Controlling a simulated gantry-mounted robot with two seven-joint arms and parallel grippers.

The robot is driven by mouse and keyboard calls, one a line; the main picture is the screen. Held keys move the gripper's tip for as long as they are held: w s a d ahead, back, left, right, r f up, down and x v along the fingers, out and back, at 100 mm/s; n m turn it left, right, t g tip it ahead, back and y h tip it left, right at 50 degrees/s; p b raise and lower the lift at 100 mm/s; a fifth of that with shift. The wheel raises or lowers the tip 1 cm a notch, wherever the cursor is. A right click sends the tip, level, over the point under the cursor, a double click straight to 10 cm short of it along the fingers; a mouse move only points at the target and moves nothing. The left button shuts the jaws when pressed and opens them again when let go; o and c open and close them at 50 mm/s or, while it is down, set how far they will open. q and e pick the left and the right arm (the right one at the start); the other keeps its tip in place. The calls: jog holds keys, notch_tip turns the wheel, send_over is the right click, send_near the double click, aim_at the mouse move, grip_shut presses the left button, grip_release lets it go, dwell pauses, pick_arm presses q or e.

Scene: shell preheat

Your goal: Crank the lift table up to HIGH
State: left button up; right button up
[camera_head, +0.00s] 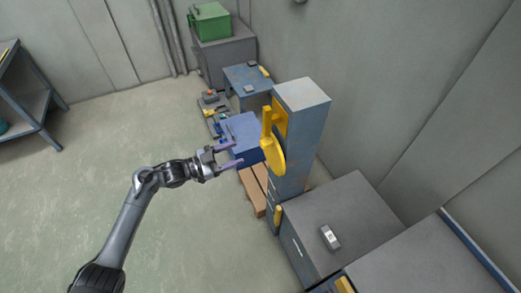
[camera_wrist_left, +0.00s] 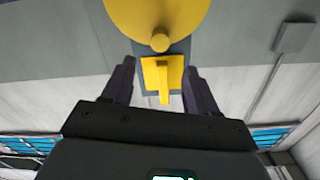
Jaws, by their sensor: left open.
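A yellow crank disc (camera_head: 276,157) with an upright yellow handle (camera_head: 266,122) is on the side of a tall blue-grey column (camera_head: 298,130). My left gripper (camera_head: 237,156) is open, its two purple-grey fingers pointing at the column just left of the disc. In the left wrist view the disc (camera_wrist_left: 150,12) fills the top, with a round yellow knob (camera_wrist_left: 160,41) at its lower edge. A yellow plate with a bar (camera_wrist_left: 163,80) shows between the open fingers; whether anything touches is unclear. I cannot tell which part is the lift table. My right gripper is not in view.
A blue box (camera_head: 242,128) stands behind my left gripper, above a wooden pallet (camera_head: 251,190). Grey cabinets (camera_head: 345,210) stand at the right, with a small device (camera_head: 330,237) on top. A green box (camera_head: 211,22) sits at the back.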

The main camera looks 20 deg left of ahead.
aim_at(261, 144)
pick_arm(q)
jog(key=b+x, duration=0.2)
jog(key=x, duration=0.8)
jog(key=shift+w+d, duration=0.15)
grip_shut()
